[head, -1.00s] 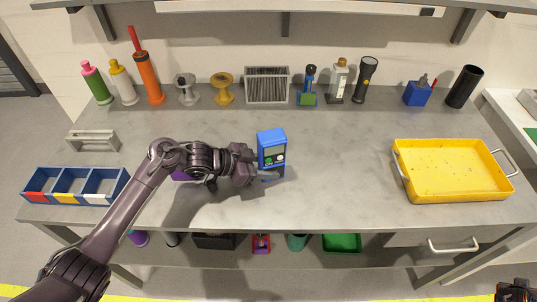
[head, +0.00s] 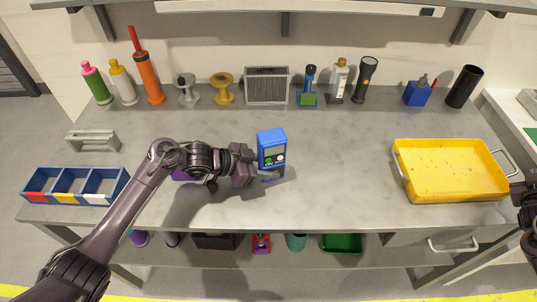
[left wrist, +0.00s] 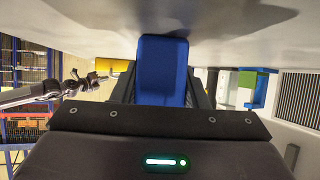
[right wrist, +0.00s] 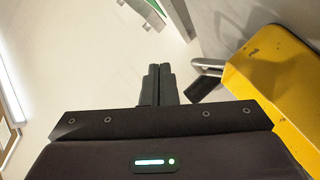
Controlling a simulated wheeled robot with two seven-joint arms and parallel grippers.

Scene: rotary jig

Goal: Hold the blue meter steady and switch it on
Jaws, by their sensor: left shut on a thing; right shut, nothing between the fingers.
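The blue meter (head: 271,140) stands upright on the grey workbench, with a grey display and a green and a dark button on its front. My left gripper (head: 262,170) is shut on its lower left side; the fingers cover part of the meter. The left wrist view shows the blue meter (left wrist: 162,70) between the two dark fingers. My right arm shows only at the right edge of the head view. In the right wrist view my right gripper (right wrist: 158,85) is shut and empty, near the yellow tray's handle.
The yellow tray (head: 453,197) lies on the right of the bench (head: 340,205). A blue divided bin (head: 75,198) and a grey handled block (head: 92,140) are at left. Bottles, a flashlight (head: 366,80) and a grey grille box (head: 267,85) line the back. The bench between meter and tray is clear.

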